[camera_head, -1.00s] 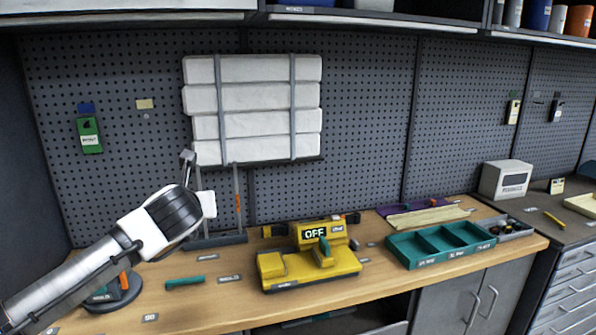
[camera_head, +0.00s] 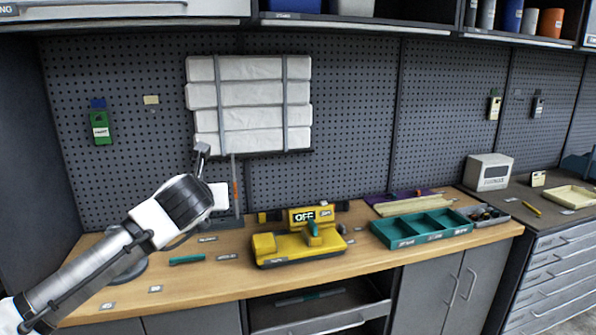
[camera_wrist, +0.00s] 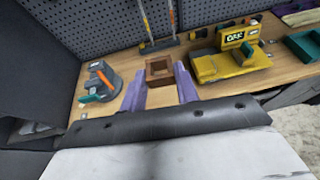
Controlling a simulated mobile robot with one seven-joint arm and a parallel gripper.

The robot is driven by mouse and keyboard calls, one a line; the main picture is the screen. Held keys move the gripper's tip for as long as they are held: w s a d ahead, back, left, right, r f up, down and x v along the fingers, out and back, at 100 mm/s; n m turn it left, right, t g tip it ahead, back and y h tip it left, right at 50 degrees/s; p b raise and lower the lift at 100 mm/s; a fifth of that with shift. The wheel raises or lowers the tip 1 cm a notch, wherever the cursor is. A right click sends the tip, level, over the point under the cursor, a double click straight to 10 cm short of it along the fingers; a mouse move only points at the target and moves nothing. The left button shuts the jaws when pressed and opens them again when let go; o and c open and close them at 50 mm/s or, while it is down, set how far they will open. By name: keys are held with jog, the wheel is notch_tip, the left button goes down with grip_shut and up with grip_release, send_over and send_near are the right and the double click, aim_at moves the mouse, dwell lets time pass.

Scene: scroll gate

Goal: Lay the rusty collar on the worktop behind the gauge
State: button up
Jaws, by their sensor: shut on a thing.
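The rusty collar (camera_wrist: 157,68) is a brown, square, open-topped frame. In the wrist view it sits between the purple fingers of my gripper (camera_wrist: 160,85), which is shut on it, with the worktop (camera_wrist: 213,97) beyond. In the head view my wrist is over the left part of the worktop (camera_head: 190,284), and the collar and fingertips cannot be made out. A yellow device with a display reading OFF (camera_head: 297,243) stands to the right; it also shows in the wrist view (camera_wrist: 232,64). I cannot tell for sure that it is the gauge.
A round grey base with an orange part (camera_wrist: 103,80) stands left of the collar. A teal three-part tray (camera_head: 421,229) lies right of the yellow device. A teal tool (camera_head: 187,260) lies on the front worktop. White wrapped blocks (camera_head: 249,105) hang on the pegboard behind.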

jog(key=w+d+f+m+h+b, duration=0.25)
jog(key=w+d+f, duration=0.2)
jog(key=d, duration=0.35)
jog(key=w+d+f+n+y+b, duration=0.1)
jog(key=d+f, duration=0.1)
jog(key=f, duration=0.6)
jog(key=w+d+f+n+y+b, duration=0.1)
jog(key=w+d+f+b, duration=0.1)
jog(key=f, duration=0.7)
jog(key=s+d+f+b, duration=0.1)
jog(key=s+f, duration=0.4)
jog(key=f, duration=0.9)
jog(key=s+d+f+m+h+b, duration=0.1)
jog(key=s+d+f, duration=0.3)
jog(key=f, duration=1.1)
jog(key=s+d+f+m+h+b, duration=0.1)
jog(key=s+f, duration=0.6)
jog(key=f, duration=0.8)
jog(key=shift+s+d, duration=0.3)
jog(key=shift+d, duration=0.6)
jog(key=shift+f, duration=0.1)
